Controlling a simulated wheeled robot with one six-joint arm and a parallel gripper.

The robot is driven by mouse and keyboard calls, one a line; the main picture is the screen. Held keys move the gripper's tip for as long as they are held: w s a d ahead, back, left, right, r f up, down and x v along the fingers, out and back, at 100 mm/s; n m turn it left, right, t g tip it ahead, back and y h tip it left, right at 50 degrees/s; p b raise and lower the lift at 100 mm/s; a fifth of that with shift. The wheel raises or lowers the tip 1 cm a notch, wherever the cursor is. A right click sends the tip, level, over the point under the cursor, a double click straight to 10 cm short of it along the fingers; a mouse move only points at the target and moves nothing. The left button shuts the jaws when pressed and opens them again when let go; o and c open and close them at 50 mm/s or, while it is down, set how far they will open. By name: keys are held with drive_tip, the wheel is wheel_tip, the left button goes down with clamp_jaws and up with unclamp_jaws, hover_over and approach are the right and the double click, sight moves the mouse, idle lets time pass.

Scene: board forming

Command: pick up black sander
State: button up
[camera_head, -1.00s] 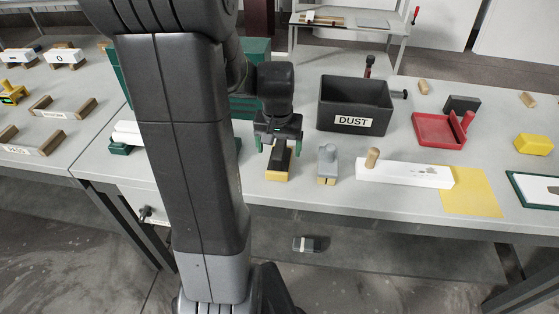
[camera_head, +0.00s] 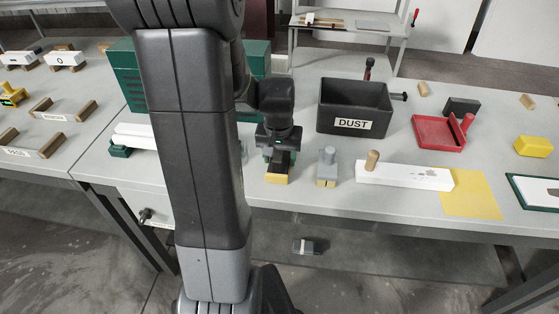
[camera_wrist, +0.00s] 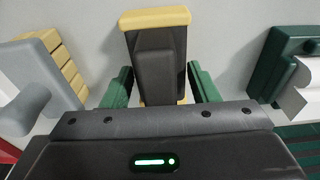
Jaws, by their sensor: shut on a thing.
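The black sander (camera_head: 281,167) has a black body on a yellow base and stands on the grey workbench. In the wrist view the sander (camera_wrist: 157,55) is upright in the middle, its yellow edge toward the top. My gripper (camera_head: 278,153) is above and around it. In the wrist view my gripper's green fingers (camera_wrist: 158,88) are on either side of the black body, shut on it. The lower part of the sander's grip is hidden behind the gripper body. I cannot tell whether the yellow base is clear of the bench.
A grey sander (camera_head: 327,166) stands close to the right. The black DUST bin (camera_head: 354,105) is behind it. A white board (camera_head: 405,175) with a wooden knob, a yellow sheet (camera_head: 470,193) and a red dustpan (camera_head: 438,133) lie further right. A green toolbox (camera_head: 130,90) is at the back left.

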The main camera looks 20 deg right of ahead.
wheel_tip(320, 180, up, 10)
drive_tip(key=shift+r, duration=0.1)
drive_tip(key=o, duration=0.5)
drive_tip(key=shift+c, duration=1.4)
